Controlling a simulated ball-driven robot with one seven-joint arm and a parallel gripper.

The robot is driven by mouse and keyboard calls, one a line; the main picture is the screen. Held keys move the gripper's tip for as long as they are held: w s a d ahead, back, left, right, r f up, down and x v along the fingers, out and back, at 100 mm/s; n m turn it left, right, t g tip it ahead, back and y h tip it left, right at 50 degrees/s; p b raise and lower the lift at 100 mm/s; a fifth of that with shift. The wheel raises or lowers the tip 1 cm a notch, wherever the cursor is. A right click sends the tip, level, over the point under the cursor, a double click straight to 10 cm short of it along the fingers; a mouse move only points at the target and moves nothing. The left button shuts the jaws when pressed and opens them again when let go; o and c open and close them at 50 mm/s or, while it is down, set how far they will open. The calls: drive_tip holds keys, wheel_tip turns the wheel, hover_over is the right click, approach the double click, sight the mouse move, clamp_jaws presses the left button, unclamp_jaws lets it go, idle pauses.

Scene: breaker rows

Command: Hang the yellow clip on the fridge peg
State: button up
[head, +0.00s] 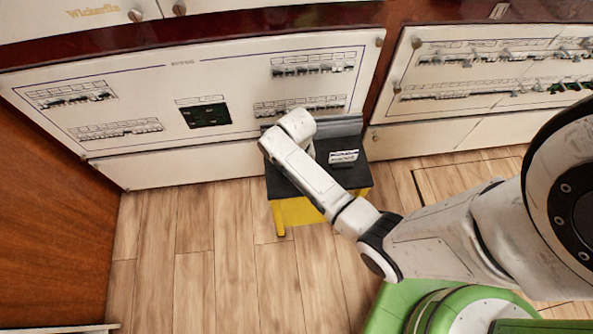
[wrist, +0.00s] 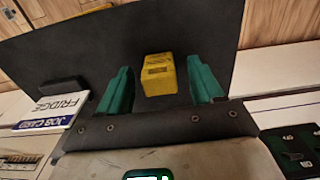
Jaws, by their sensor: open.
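The yellow clip (wrist: 158,76) is a small block in the wrist view, seen against the dark stool top. My gripper (wrist: 158,64) is open, with one green finger on each side of the clip and a gap on both sides. I cannot tell how far the fingertips reach down beside it. In the head view the clip and the fingers are hidden behind my arm, over the stool. A white job card reading FRIDGE (wrist: 62,108) stands left of the clip. I cannot pick out the fridge peg in either view.
The stool (head: 360,178) has a dark top and yellow legs and stands against the cabinet front. White breaker panels (head: 150,100) and another panel (head: 480,75) rise behind it. Wooden floor (head: 200,260) is clear at front left.

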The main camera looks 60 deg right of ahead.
drive_tip(key=shift+f, duration=0.15)
drive_tip(key=c, duration=1)
drive_tip(key=shift+c, duration=0.2)
drive_tip(key=shift+r, duration=0.2)
drive_tip(key=shift+r, duration=0.3)
wheel_tip(320, 180, up, 2)
drive_tip(key=shift+w+r+p, duration=0.1)
drive_tip(key=shift+r+p, duration=0.1)
drive_tip(key=shift+p, duration=0.3)
drive_tip(key=s+d+r+p, duration=0.2)
drive_tip(key=s+r, duration=0.7)
drive_tip(key=s, duration=0.5)
drive_tip(key=shift+d+r, duration=0.15)
drive_tip(key=shift+r, duration=0.2)
